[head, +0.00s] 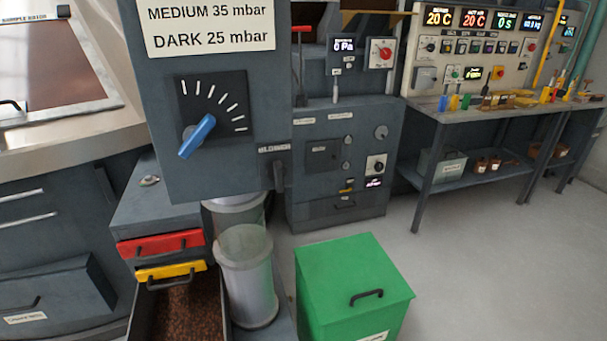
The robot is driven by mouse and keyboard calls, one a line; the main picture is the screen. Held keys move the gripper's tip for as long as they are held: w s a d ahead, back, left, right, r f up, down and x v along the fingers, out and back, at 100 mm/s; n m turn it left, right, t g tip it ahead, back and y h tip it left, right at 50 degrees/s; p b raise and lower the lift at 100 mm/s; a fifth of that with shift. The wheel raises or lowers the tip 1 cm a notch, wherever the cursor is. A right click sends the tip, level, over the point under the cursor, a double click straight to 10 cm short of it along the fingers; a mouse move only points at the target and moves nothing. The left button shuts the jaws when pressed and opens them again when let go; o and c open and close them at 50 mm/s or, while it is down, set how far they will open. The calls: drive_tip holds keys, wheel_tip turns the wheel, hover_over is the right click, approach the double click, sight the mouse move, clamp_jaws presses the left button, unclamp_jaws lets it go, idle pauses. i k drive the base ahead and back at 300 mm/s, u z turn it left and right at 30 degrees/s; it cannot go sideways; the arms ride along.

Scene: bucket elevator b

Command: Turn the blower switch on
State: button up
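A label that seems to read BLOWER (274,149) is at the lower right of the large grey cabinet in the head view. A small dark lever (279,176) hangs down just below it, seen nearly edge-on; this looks like the blower switch. I cannot tell its on and off positions from here. My gripper is not in view.
A green lidded box (354,288) stands on the floor in front. Clear cylinders (246,276) and an open drawer of brown beans (181,312) are below the cabinet. Another control cabinet (343,165) stands behind. A workbench (490,112) is at right, with clear floor before it.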

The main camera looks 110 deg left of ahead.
sight(276, 172)
drive_tip(key=u, duration=3.55)
drive_tip(key=k, duration=0.1)
drive_tip(key=z, duration=0.05)
drive_tip(key=i, duration=0.55)
drive_tip(key=u, duration=0.05)
drive_tip(key=k, duration=0.45)
drive_tip(key=u, duration=0.05)
